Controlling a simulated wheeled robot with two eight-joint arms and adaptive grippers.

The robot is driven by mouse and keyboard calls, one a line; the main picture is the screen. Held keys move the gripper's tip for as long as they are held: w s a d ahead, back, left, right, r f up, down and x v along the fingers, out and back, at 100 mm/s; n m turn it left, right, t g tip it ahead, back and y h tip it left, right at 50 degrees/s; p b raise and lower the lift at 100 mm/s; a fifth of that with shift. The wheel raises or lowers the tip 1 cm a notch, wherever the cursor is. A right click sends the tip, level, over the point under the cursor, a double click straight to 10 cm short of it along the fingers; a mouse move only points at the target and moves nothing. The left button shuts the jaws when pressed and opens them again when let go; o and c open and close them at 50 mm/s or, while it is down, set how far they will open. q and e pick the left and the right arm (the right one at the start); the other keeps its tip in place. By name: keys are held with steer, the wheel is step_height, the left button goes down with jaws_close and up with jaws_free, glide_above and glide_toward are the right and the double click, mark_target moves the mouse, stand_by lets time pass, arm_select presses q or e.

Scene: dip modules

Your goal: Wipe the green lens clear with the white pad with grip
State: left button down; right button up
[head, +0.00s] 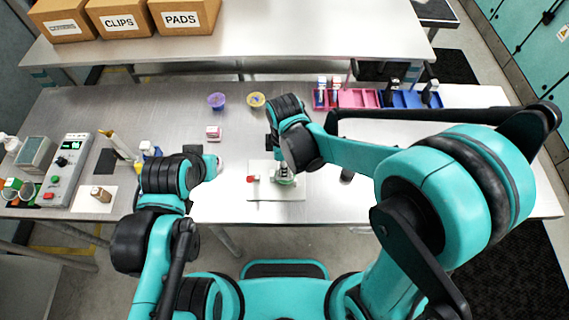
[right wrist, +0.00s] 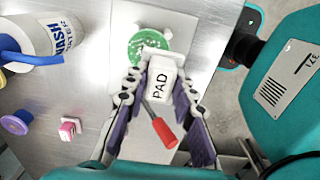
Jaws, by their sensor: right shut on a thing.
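The white pad with grip (right wrist: 162,75), lettered PAD, is between the fingers of my right gripper (right wrist: 158,92), which is shut on it. The green lens (right wrist: 150,42) lies just beyond the pad's end in the right wrist view, with pale specks on its face. The pad overlaps the lens's near edge; I cannot tell whether they touch. In the head view my right gripper (head: 284,171) is over the lens (head: 286,182), mostly covering it. My left gripper (head: 213,165) is left of the mat; its fingers are too unclear to tell open from shut.
The lens is on a white mat (head: 275,195) with a red-handled tool (right wrist: 163,130) beside it. A wash bottle (right wrist: 45,35) and pink block (head: 213,132) stand nearby. Pink (head: 357,98) and blue (head: 405,99) trays are back right.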

step_height(320, 180, down, 3)
steer(key=shift+f+b, duration=0.1)
steer(key=shift+b, duration=0.9)
steer(key=shift+w+f, duration=0.2)
steer(key=shift+w+r+b, duration=0.2)
steer(key=shift+w+b, duration=0.1)
steer(key=shift+w, duration=1.5)
steer(key=shift+f+b, duration=0.65)
steer(key=shift+f, duration=0.1)
steer(key=shift+s+r, duration=0.1)
steer(key=shift+s, duration=0.95)
steer(key=shift+s, duration=0.15)
